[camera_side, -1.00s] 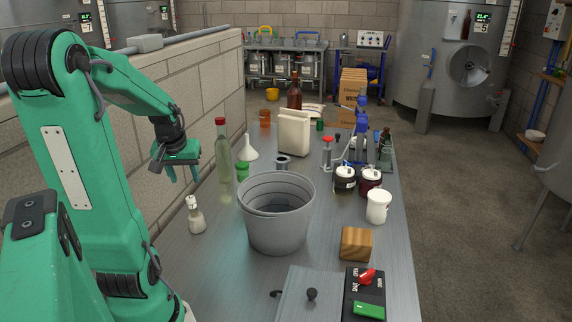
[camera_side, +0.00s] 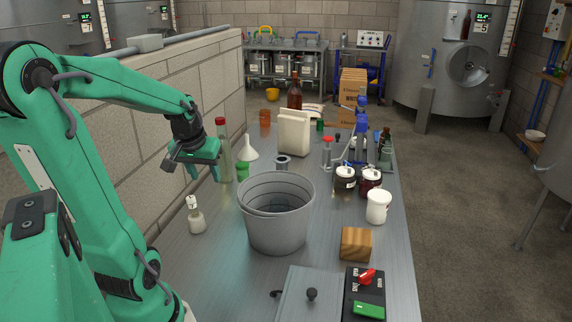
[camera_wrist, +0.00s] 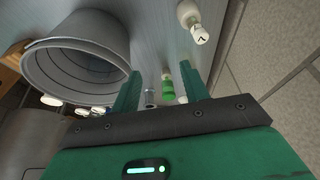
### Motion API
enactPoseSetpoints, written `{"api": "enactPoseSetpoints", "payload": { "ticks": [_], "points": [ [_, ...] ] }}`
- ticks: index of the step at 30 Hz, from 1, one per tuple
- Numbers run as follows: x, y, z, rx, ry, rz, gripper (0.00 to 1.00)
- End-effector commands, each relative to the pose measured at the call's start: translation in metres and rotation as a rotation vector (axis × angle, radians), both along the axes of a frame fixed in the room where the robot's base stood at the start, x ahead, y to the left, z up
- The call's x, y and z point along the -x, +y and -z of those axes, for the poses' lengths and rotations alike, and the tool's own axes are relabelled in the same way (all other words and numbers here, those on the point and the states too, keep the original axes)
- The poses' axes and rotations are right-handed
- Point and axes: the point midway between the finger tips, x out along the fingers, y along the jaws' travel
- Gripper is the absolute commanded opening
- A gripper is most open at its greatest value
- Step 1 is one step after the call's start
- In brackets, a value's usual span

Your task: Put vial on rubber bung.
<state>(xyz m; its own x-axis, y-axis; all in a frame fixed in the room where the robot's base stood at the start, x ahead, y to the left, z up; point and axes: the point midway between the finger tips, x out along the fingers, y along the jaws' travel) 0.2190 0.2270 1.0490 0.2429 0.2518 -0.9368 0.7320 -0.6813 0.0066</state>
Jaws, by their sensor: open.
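A small clear bottle with a white stopper and pale contents, apparently the vial (camera_side: 196,218), stands upright at the table's left edge. It also shows at the top of the wrist view (camera_wrist: 192,18). I cannot tell for certain which thing is the rubber bung; a short green stopper-like piece (camera_side: 242,171) stands behind the bucket and also shows between my fingers in the wrist view (camera_wrist: 168,90). My gripper (camera_side: 203,177) is open and empty, above and behind the small bottle, fingers pointing down. Its two fingers stand apart in the wrist view (camera_wrist: 159,72).
A grey bucket (camera_side: 278,231) stands right of the small bottle. A tall red-capped bottle (camera_side: 224,158) and a white funnel (camera_side: 248,150) are close to my gripper. A block wall (camera_side: 150,170) runs along the left. The table front left is clear.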

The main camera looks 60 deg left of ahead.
Motion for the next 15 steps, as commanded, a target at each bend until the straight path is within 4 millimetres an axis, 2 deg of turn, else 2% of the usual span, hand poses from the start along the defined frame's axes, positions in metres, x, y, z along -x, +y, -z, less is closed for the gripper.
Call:
{"api": "enactPoseSetpoints", "payload": {
  "ticks": [1,6,15],
  "points": [
    [-0.008,-0.016,-0.006,-0.009,-0.008,0.054,0.45],
    [-0.024,-0.065,-0.019,-0.026,-0.028,0.218,0.45],
    [-0.028,-0.149,-0.037,-0.049,-0.071,0.506,0.45]
  ]
}}
